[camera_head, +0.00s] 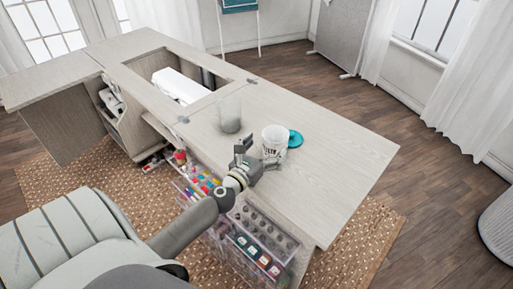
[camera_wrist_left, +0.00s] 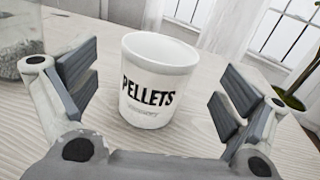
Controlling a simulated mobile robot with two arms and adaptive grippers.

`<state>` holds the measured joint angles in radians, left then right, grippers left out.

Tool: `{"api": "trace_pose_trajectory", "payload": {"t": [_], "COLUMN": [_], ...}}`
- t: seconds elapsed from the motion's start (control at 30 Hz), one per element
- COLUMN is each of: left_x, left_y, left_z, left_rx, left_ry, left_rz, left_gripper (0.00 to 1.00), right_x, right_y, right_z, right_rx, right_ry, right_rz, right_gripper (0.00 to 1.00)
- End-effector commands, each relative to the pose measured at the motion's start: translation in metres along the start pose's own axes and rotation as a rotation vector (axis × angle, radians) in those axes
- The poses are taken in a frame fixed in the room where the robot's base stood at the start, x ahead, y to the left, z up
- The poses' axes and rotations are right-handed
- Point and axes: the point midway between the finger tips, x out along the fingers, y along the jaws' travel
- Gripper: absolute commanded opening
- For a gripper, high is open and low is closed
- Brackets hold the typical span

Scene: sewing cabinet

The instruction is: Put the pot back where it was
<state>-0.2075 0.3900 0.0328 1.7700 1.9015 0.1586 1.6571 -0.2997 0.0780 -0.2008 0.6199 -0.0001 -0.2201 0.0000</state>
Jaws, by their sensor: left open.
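The pot is a white cup-like pot with black "PELLETS" lettering. In the head view the pot (camera_head: 274,141) stands upright on the pale wooden tabletop (camera_head: 335,165), just right of my left gripper. In the left wrist view the pot (camera_wrist_left: 152,85) stands ahead of the fingers, between their directions, with its open rim facing up. My left gripper (camera_head: 257,162) is open and low over the table beside the pot; in the wrist view the gripper (camera_wrist_left: 160,95) has its fingers wide apart. I cannot tell whether a finger touches the pot. My right gripper is not seen.
A clear glass jar with grey contents (camera_head: 230,115) stands left of the pot, close to a left finger in the wrist view (camera_wrist_left: 18,52). A teal disc (camera_head: 294,138) lies right behind the pot. The tabletop's right side is clear. Clear drawers (camera_head: 262,240) stand below the front edge.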

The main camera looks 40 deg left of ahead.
Motion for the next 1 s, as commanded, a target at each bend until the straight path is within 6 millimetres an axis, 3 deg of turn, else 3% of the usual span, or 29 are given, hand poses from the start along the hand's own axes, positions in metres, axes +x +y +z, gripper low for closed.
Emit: {"api": "trace_pose_trajectory", "payload": {"t": [0.2,0.4,1.0], "left_x": [-0.039,-0.057,-0.062], "left_y": [0.0,0.0,0.0], "left_z": [-0.002,-0.001,0.0], "left_rx": [0.0,0.0,0.001], "left_ry": [0.002,0.0,-0.001], "left_rz": [0.0,0.0,0.0], "left_gripper": [0.96,0.96,0.96], "right_x": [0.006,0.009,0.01], "right_y": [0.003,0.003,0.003], "right_z": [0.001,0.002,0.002], "right_rx": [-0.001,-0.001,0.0], "right_ry": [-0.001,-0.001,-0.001], "right_rz": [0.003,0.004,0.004], "right_gripper": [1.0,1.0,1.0]}}
